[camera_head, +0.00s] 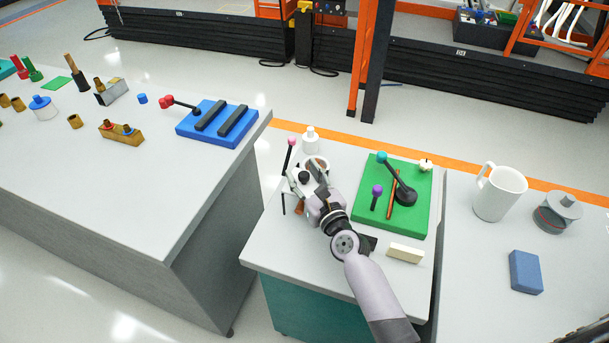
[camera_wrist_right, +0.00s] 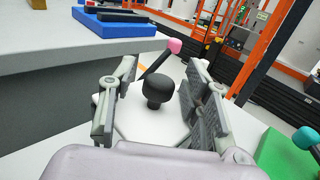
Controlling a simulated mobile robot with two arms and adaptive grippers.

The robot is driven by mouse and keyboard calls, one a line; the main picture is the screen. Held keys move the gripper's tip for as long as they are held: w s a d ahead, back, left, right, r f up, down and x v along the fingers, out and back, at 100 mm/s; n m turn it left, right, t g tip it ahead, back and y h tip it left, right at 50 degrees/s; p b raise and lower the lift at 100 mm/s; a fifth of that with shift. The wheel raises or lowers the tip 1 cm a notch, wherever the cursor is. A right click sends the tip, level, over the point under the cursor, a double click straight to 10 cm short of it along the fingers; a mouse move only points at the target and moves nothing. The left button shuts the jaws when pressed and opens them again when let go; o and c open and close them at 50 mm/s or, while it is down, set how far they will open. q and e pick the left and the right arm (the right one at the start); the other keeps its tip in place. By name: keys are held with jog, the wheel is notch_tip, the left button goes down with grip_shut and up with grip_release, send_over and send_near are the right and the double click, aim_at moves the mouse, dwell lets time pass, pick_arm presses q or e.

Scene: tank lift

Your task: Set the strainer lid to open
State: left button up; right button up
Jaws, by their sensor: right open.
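A white strainer-like fixture (camera_head: 316,161) stands on the small grey table, partly hidden by my right gripper; I cannot clearly make out its lid or the lid's position. A black knob (camera_wrist_right: 158,92) on a short neck stands over a white surface in the right wrist view. My right gripper (camera_wrist_right: 161,76) is open, with its fingers on either side of the knob and a visible gap to each. In the head view my right gripper (camera_head: 308,180) is over the fixture. A dark rod with a pink ball (camera_wrist_right: 174,46) rises beyond the knob; the ball also shows in the head view (camera_head: 291,142).
A white bottle (camera_head: 310,140) stands just behind the fixture. A green board (camera_head: 416,215) with a teal-ball lever (camera_head: 382,157) and a purple-ball lever (camera_head: 377,190) lies to the right. A cream block (camera_head: 405,253) lies near the front. A gap separates the left table (camera_head: 150,190).

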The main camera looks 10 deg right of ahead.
jog(key=s+d, duration=0.2)
jog(key=s, duration=0.9)
jog(key=shift+s+d, duration=0.15)
jog(key=shift+s, duration=0.25)
jog(key=shift+s+f, duration=0.1)
